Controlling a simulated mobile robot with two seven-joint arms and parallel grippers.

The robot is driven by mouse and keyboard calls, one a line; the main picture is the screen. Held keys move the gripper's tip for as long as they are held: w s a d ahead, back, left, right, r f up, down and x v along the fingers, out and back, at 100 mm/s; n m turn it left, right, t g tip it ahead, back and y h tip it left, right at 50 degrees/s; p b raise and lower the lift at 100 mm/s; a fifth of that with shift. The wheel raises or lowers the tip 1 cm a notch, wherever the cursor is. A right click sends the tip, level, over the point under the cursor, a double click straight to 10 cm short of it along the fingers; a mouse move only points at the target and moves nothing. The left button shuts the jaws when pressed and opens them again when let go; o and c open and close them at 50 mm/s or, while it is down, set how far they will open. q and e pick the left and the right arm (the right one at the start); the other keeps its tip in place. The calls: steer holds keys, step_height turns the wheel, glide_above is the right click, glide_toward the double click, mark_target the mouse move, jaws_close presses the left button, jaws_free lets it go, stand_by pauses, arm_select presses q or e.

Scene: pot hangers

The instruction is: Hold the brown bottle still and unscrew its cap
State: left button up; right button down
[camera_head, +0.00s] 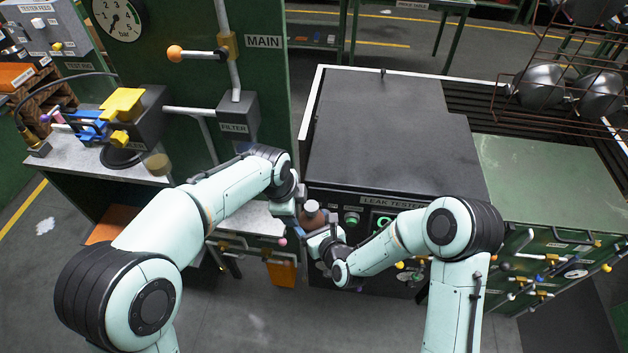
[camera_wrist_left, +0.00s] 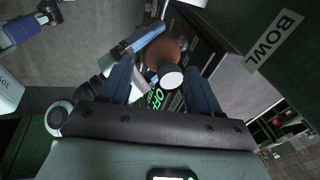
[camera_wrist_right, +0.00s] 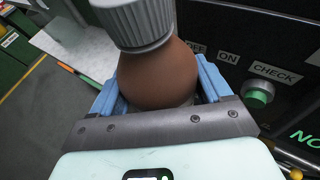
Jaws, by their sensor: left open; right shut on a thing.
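The brown bottle (camera_head: 319,223) with its ribbed grey-white cap (camera_head: 311,206) is held in the air in front of the leak tester. My right gripper (camera_head: 322,236) is shut on the bottle's body; in the right wrist view its blue fingers flank the brown body (camera_wrist_right: 157,78), with the cap (camera_wrist_right: 138,22) above, seated on top. My left gripper (camera_head: 297,207) is open beside the cap. In the left wrist view the cap (camera_wrist_left: 171,78) shows between its blue fingers (camera_wrist_left: 163,88); I cannot tell whether they reach around it. The bottle's bottom is hidden.
The leak tester (camera_head: 385,140), with a green button (camera_head: 351,218) and lit display, stands just behind the bottle. A grey bench (camera_head: 90,150) with a yellow-blue fixture is at left. A wire rack (camera_head: 575,75) with metal bowls is at upper right.

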mark_target(314, 205)
arm_select(q)
steer(key=w+d+r+m, duration=0.1)
steer(key=m, duration=0.1)
steer(key=w+d+r+m+g+y, duration=0.1)
steer(key=d+r+m, duration=0.1)
steer(key=m, duration=0.1)
steer(key=w+d+r+m+g, duration=0.1)
steer(key=r+m, duration=0.1)
steer(key=m, duration=0.1)
steer(key=shift+d+r+y, duration=0.15)
steer(key=shift+r+y, duration=0.1)
steer(key=shift+y, duration=0.05)
steer(key=shift+d+f+m, duration=0.2)
steer(key=shift+d+m, duration=0.25)
steer(key=shift+m, duration=0.25)
steer(key=shift+d+f+g, duration=0.1)
steer(key=shift+f+g, duration=0.2)
steer(key=shift+f, duration=3.8)
